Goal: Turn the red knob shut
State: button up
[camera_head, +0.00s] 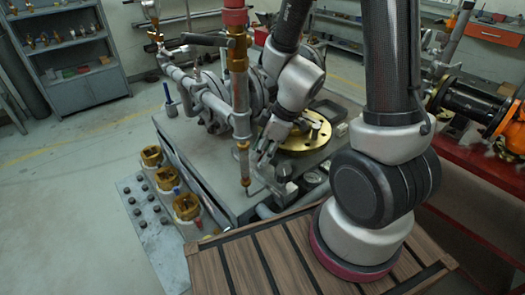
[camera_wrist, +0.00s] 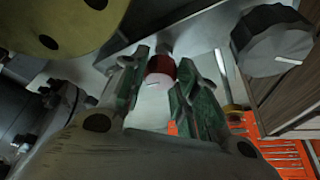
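The red knob (camera_wrist: 160,70) shows in the wrist view, a short red cylinder with a small white mark on its pale end. It sits on a grey stem from a metal part. My gripper (camera_wrist: 162,65) has one green-padded finger on each side of the knob, spread apart. The fingers look open, with a narrow gap to the knob; I cannot tell whether either one touches it. In the head view my gripper (camera_head: 266,150) reaches down beside the valve assembly's front edge. I cannot make out the knob there.
A black-sided knob (camera_wrist: 272,42) with a white mark is close by on the right. In the head view a brass flange (camera_head: 305,137) and a vertical brass pipe (camera_head: 239,85) stand near my gripper. Brass fittings (camera_head: 186,207) stand at the lower left. A slatted wooden top (camera_head: 235,268) lies in front.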

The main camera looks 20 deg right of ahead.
jog(key=o, duration=0.4)
jog(key=shift+c, duration=0.2)
jog(key=v, duration=1.2)
